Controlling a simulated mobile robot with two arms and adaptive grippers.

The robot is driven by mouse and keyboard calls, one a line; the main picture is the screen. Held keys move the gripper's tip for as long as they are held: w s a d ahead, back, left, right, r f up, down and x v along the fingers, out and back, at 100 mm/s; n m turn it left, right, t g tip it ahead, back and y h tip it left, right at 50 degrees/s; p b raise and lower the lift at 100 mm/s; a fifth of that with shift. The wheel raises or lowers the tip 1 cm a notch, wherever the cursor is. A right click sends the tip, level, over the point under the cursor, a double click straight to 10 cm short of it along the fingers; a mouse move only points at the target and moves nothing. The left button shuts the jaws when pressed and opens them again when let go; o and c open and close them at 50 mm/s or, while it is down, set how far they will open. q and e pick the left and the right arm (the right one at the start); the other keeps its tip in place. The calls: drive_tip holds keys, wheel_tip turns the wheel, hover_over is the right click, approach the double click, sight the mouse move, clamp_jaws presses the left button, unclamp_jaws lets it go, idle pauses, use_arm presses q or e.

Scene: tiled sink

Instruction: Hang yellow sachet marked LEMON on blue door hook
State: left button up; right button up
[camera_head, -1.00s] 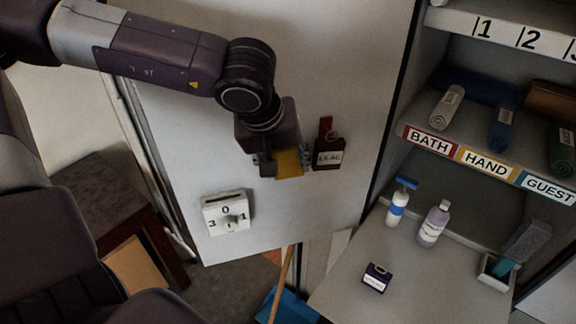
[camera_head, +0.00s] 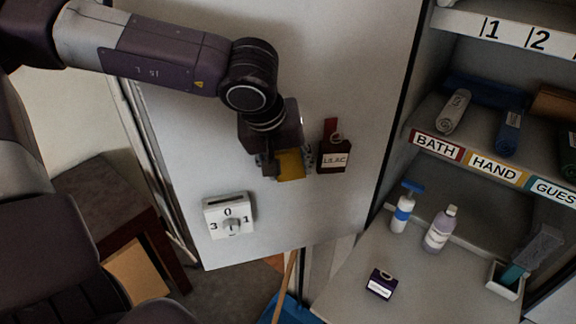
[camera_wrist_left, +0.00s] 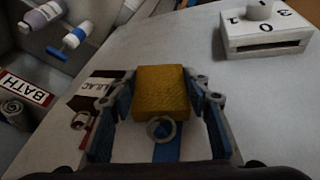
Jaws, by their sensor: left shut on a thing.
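The yellow sachet (camera_head: 291,166) is in my left gripper (camera_head: 287,172), close in front of the grey door. In the left wrist view the yellow sachet (camera_wrist_left: 163,92) sits between the two fingers of my left gripper (camera_wrist_left: 160,110). Its plain side shows; the LEMON mark is not visible. A metal ring (camera_wrist_left: 162,128) at its near end lies over a blue strip (camera_wrist_left: 166,150), which looks like the blue door hook; I cannot tell if the ring is around it. The hook is hidden in the head view. My right gripper is not in view.
A dark LILAC sachet (camera_head: 334,157) hangs on a red hook (camera_head: 330,126) just right of my left gripper. A white dial box (camera_head: 229,215) is on the door below. Shelves with towels and bottles (camera_head: 440,228) stand at right, with a dark sachet (camera_head: 381,283) on the counter.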

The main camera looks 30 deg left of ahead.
use_arm(q)
drive_tip(key=o, duration=1.3)
drive_tip(key=shift+c, duration=0.2)
drive_tip(key=v, duration=1.2)
